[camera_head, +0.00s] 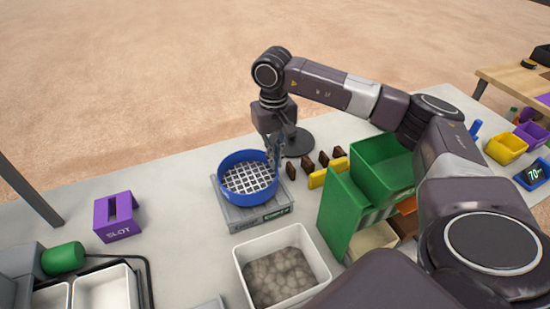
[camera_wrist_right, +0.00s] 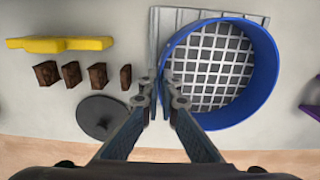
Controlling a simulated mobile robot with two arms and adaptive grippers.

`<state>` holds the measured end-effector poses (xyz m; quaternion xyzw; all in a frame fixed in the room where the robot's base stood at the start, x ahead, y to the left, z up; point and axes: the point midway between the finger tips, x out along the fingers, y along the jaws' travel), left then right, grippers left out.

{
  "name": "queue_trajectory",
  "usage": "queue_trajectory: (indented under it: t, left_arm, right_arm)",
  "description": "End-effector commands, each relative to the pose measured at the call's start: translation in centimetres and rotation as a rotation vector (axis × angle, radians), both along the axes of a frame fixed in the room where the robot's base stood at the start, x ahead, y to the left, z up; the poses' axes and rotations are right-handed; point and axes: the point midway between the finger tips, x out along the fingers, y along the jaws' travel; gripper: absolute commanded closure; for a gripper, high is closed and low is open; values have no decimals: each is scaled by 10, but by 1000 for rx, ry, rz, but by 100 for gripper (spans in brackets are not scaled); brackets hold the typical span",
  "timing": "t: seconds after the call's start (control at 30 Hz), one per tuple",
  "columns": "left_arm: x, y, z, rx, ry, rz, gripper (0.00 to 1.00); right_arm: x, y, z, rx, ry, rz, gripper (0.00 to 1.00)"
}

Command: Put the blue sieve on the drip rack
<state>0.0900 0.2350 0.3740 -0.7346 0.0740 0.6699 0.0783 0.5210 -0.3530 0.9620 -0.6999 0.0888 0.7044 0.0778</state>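The blue sieve (camera_head: 247,190), a round blue ring with a pale mesh, sits upright on a grey block (camera_head: 241,223) with a dark label at its front. My right gripper (camera_head: 274,156) is at the sieve's far right rim. In the right wrist view, the gripper's fingertips (camera_wrist_right: 159,88) are close together on either side of the blue sieve's (camera_wrist_right: 258,102) rim and appear shut on it. The grey block's ribbed edge (camera_wrist_right: 168,18) shows beside the sieve. No thing is clearly marked as the drip rack. My left gripper is out of view.
A white bin of grey stones (camera_head: 245,255) stands in front of the grey block. Green bins (camera_head: 345,215) stand to the right, and a purple slot block (camera_head: 117,217) to the left. Brown blocks (camera_head: 308,167) and a yellow piece (camera_head: 317,179) lie right of the sieve. Table between the purple and grey blocks is clear.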

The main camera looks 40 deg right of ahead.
Motion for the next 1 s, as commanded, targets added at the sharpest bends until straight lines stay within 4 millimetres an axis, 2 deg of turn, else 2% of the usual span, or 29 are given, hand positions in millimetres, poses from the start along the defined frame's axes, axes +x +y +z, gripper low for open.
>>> queue_trajectory:
  t: [0.2,0.43,0.77,1.0]
  left_arm:
    - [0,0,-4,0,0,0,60]
    - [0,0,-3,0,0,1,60]
    - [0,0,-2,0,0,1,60]
    - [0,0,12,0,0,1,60]
  right_arm:
    - [0,0,-5,1,-1,0,100]
    - [0,0,-4,1,-1,0,75]
    - [0,0,-2,-1,1,0,75]
    - [0,0,19,-1,0,0,75]
